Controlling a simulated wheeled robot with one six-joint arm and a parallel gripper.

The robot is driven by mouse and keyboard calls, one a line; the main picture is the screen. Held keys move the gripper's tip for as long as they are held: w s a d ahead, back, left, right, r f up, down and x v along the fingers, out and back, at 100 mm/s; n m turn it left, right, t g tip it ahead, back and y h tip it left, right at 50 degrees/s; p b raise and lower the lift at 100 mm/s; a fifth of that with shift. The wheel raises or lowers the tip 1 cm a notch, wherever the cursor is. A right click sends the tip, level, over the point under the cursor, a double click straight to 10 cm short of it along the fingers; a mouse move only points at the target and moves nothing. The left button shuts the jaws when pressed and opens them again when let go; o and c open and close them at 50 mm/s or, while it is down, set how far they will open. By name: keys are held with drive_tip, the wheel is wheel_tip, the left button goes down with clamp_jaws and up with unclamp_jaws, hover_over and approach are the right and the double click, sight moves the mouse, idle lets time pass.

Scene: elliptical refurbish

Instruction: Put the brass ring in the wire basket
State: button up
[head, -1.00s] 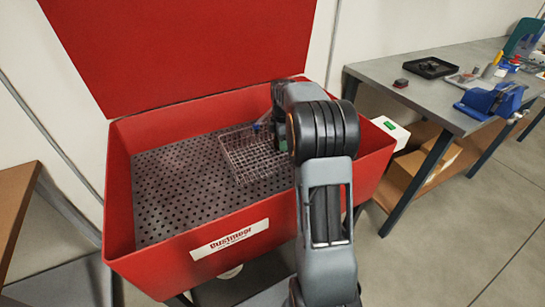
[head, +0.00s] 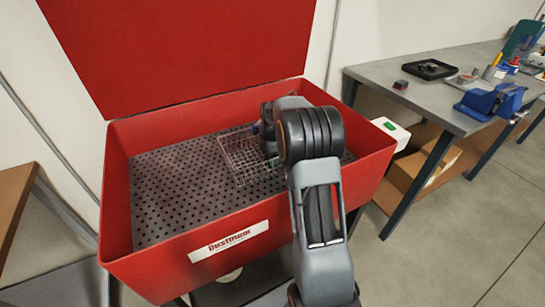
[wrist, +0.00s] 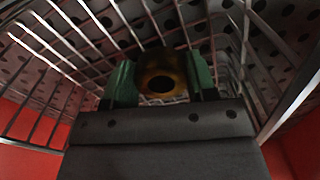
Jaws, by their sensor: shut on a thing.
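The brass ring (wrist: 161,77) shows in the wrist view, held between the two green fingertips of my gripper (wrist: 160,82). My gripper is shut on it. Wire bars of the basket (wrist: 60,45) surround the ring and fingers on several sides in the wrist view, so the ring is inside or just over the basket. In the head view the wire basket (head: 237,158) stands on the perforated floor of the red tub, and my arm hides its right part. The ring is hidden in the head view. Whether the ring touches the basket floor I cannot tell.
The red tub (head: 122,200) has high walls and a raised lid (head: 190,45) at the back. Its perforated floor (head: 175,195) is clear left of the basket. A grey workbench (head: 400,100) with a blue vise (head: 490,100) stands at the right.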

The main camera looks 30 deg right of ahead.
drive_tip(key=shift+f, duration=0.1)
drive_tip(key=o, duration=1.1)
wheel_tip(320, 180, up, 12)
drive_tip(key=shift+r+p, duration=0.15)
drive_tip(key=shift+p, duration=0.9)
